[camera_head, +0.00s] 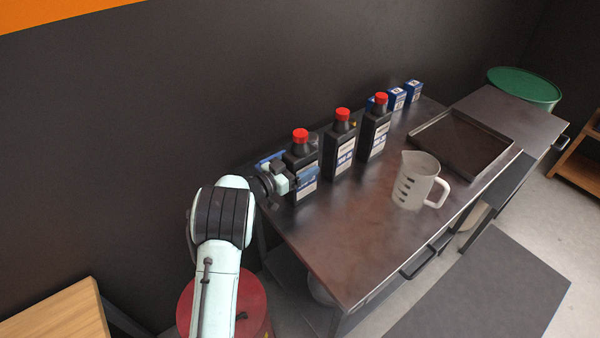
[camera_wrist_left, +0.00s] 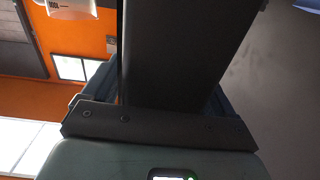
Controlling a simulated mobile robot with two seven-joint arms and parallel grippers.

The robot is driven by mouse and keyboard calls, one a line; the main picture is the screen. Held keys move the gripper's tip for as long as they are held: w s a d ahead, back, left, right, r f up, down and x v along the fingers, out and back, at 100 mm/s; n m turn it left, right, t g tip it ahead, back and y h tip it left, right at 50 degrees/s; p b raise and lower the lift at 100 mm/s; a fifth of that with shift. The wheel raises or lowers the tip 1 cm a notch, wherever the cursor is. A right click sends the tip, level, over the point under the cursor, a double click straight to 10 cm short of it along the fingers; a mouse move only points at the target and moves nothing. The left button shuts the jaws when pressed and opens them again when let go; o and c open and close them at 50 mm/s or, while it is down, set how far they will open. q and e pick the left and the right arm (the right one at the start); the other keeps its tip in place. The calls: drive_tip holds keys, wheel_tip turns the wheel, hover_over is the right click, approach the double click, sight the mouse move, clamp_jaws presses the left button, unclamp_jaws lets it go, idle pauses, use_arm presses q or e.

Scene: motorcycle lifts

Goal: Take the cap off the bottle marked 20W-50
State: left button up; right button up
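Three black bottles with red caps stand upright in a row at the back of the metal bench: the nearest (camera_head: 302,160), the middle (camera_head: 341,146) and the far one (camera_head: 375,130). All three caps (camera_head: 300,135) are on. Their white and blue labels are too small to read, so I cannot tell which is 20W-50. My left gripper (camera_head: 288,172) has its blue fingers on either side of the nearest bottle's body, below the cap. In the left wrist view the dark bottle (camera_wrist_left: 175,50) fills the space between the fingers; firm contact is unclear. My right gripper is out of view.
A clear measuring jug (camera_head: 410,182) stands on the bench (camera_head: 340,225), right of the bottles. A dark tray (camera_head: 462,142) lies beyond it. Small blue boxes (camera_head: 397,98) stand at the back. A red drum (camera_head: 250,305) is below my left arm. The bench front is clear.

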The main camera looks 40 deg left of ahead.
use_arm(q)
clamp_jaws()
drive_tip(key=shift+r, duration=0.15)
drive_tip(key=shift+r, duration=0.1)
